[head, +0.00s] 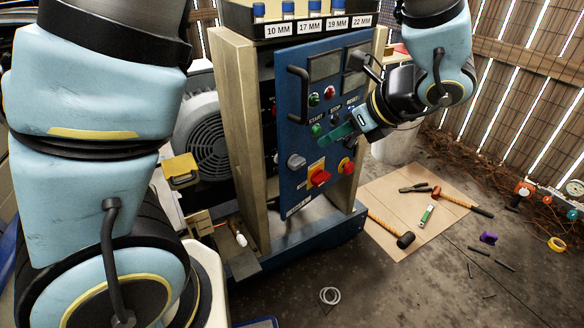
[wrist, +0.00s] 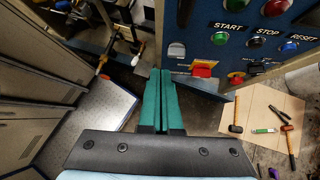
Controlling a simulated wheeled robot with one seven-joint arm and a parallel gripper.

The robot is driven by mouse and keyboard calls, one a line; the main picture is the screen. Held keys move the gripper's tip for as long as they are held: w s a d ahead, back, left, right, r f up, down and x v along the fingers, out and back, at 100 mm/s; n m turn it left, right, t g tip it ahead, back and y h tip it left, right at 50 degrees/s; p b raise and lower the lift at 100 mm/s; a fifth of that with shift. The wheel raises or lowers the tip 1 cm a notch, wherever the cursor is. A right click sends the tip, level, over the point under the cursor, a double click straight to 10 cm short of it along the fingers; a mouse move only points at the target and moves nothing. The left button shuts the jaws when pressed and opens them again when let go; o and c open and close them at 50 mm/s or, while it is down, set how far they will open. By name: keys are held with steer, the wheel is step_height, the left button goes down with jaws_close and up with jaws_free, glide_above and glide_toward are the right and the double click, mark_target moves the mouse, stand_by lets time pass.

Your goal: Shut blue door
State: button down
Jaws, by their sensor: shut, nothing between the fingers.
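The blue door (head: 292,140) is a control panel with a black handle (head: 297,95), coloured buttons and knobs, set between the beige posts of the compressor cabinet. It looks ajar, with a dark gap along its left edge. The door (wrist: 203,22) also fills the upper right of the wrist view. My gripper (head: 334,133) is in front of the door near the STOP and RESET buttons, its green fingers pressed together and empty. In the wrist view the fingers (wrist: 159,90) point up beside the door's left part. I cannot tell whether they touch the door.
A bin of labelled bottles (head: 308,25) tops the cabinet. A grey motor (head: 205,140) stands left of it. Hammers and pliers lie on a cardboard sheet (head: 385,190) on the floor at right. A white bucket (head: 398,145) stands behind my gripper. A slatted fence bounds the right.

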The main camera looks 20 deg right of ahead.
mark_target(279, 133)
steer(key=shift+t, duration=0.5)
steer(key=x, duration=0.4)
steer(key=b+x, duration=0.1)
steer(key=x, duration=0.6)
steer(key=shift+w+a+r, duration=0.1)
steer(key=shift+w+a, duration=0.05)
steer(key=shift+w, duration=0.45)
steer(key=shift+w+a, duration=0.3)
steer(key=shift+w, duration=0.25)
steer(key=w+a, duration=0.1)
steer(key=w, duration=0.1)
steer(key=w+a, duration=0.1)
steer(key=w+a+b, duration=0.1)
steer(key=w, duration=0.1)
steer(key=shift+w, duration=0.3)
steer(key=shift+s, duration=0.1)
